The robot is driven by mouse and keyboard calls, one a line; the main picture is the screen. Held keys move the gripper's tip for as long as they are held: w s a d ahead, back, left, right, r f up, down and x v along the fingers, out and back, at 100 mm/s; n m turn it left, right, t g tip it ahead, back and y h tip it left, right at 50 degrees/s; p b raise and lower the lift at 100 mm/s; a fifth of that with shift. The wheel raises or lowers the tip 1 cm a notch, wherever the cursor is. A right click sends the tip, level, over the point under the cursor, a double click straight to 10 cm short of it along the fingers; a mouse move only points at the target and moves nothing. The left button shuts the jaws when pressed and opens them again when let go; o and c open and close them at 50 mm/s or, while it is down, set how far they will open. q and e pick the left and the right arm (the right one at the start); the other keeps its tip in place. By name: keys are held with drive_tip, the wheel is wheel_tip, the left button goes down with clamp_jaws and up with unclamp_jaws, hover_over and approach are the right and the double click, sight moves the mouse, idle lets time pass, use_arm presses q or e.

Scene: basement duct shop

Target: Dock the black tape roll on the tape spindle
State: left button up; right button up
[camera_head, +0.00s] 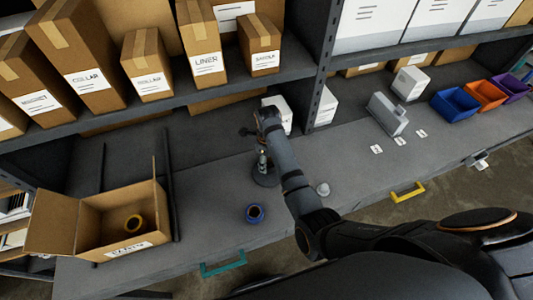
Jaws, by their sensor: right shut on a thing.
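My right arm reaches in from the lower right, and my right gripper (254,131) is over the back of the bench, just behind and above the spindle. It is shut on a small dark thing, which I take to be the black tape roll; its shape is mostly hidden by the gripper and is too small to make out. What looks like the tape spindle (265,177) is a short upright post on a round dark base on the grey bench, left of my forearm. No roll is seen on it. My left gripper is not in view.
A small grey knob (323,189) sits right of my forearm. Shelves with cartons rise behind; coloured bins (455,104) stand at right.

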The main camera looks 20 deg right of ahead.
drive_tip(key=shift+f, duration=0.95)
drive_tip(key=shift+s, duration=0.1)
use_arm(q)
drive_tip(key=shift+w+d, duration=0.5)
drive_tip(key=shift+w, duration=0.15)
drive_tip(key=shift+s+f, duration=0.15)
use_arm(e)
drive_tip(key=shift+f, duration=0.2)
use_arm(q)
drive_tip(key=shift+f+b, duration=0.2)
drive_tip(key=shift+b, duration=0.1)
use_arm(e)
drive_tip(key=shift+f, duration=0.45)
